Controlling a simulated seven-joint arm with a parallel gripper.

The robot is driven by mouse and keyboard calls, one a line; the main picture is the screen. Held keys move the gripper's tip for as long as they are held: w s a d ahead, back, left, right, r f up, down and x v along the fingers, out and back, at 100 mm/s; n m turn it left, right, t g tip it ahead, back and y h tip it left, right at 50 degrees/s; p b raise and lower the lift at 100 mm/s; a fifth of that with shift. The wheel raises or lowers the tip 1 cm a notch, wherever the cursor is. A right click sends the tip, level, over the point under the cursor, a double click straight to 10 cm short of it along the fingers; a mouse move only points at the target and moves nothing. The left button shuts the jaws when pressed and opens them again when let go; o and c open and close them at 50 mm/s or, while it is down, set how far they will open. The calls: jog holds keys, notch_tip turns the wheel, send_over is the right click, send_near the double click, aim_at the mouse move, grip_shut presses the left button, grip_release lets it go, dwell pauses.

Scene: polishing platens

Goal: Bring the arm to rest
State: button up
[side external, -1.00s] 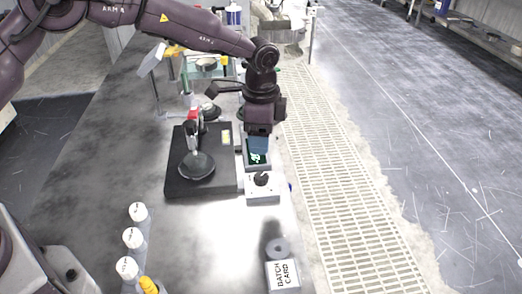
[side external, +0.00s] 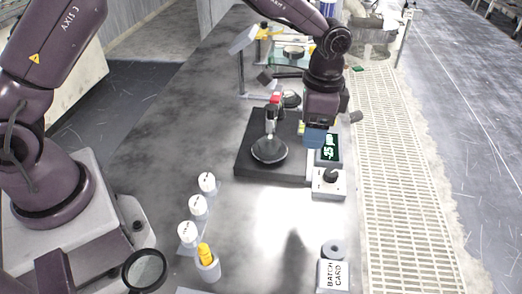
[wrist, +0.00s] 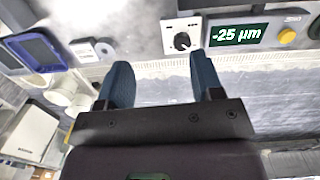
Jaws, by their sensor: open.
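My gripper (side external: 316,140) has blue fingers and hangs from the arm, pointing down beside the digital display (side external: 328,147), at the right edge of the black base plate (side external: 250,165). In the wrist view the two blue fingers of my gripper (wrist: 161,66) stand well apart with nothing between them. The display also shows in the wrist view (wrist: 238,34) and reads -25 µm. A white box with a black knob (side external: 329,182) stands in front of the display. Whether the fingers touch anything below is not clear.
A gauge stand with a dark round disc (side external: 269,149) is on the base plate. Several white-capped bottles (side external: 197,207), a cup with a yellow item (side external: 206,262) and a batch card block (side external: 334,275) stand nearer. The bench middle is bare.

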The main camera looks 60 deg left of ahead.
jog(key=s+a+r+n+t, duration=0.2)
jog(key=s+a+r+n, duration=0.1)
jog(key=s+r, duration=0.3)
jog(key=s+a+r+n+t, duration=0.2)
jog(key=s+a+r, duration=0.3)
jog(key=s, duration=0.5)
jog(key=s+a+r+n+t, duration=0.2)
jog(key=s+a+r+n, duration=0.1)
jog(key=s+r, duration=0.4)
jog(key=shift+s+a+n, duration=0.3)
jog(key=shift+s+a, duration=0.45)
jog(key=shift+s, duration=0.15)
